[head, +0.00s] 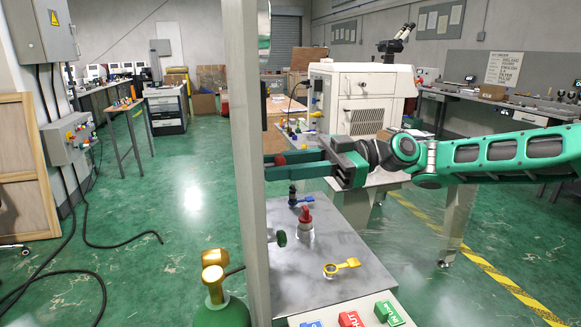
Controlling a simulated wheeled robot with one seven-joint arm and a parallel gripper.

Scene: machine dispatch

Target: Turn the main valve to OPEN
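A grey bench panel (300,268) stands in front of me.
An upright grey post (244,120) stands just left of the panel and hides part of the view. A green gas cylinder (222,312) with a brass top stands at its foot. A white machine (358,95) is behind my arm. Green floor lies open to the left.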

